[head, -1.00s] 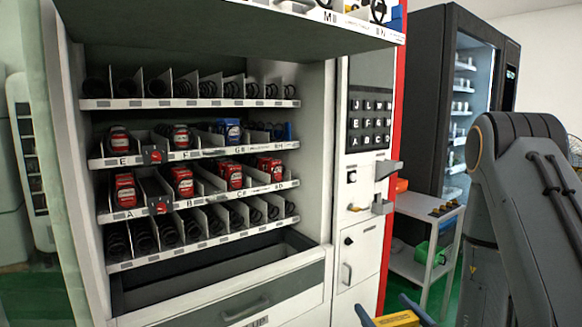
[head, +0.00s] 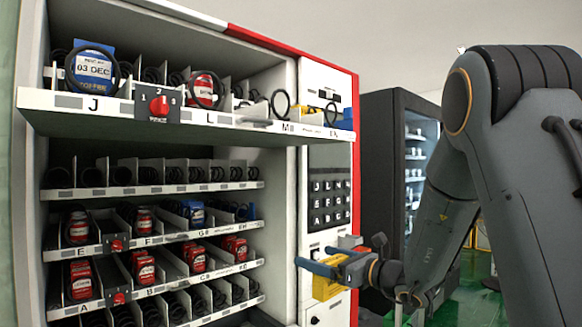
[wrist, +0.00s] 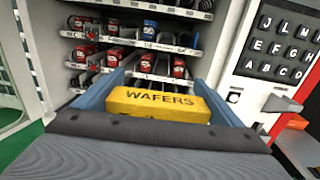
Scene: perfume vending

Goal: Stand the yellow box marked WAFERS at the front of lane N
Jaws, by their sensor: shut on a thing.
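The yellow box marked WAFERS (wrist: 160,105) is between the blue fingers of my gripper (wrist: 158,90) in the wrist view, its lettering facing the camera. In the head view the yellow box (head: 326,288) hangs from my gripper (head: 318,266), in front of the machine's right side, below the top shelf. Lane N (head: 334,134) is at the right end of the pulled-out top shelf. Its label is small and hard to read, and a blue thing shows beside it.
The top shelf (head: 200,117) juts out above the lower shelves. It carries a blue box (head: 92,72) at J, a red item (head: 203,90) at L and black coils. A keypad (head: 329,195) is on the right panel. A dark machine (head: 376,170) stands further right.

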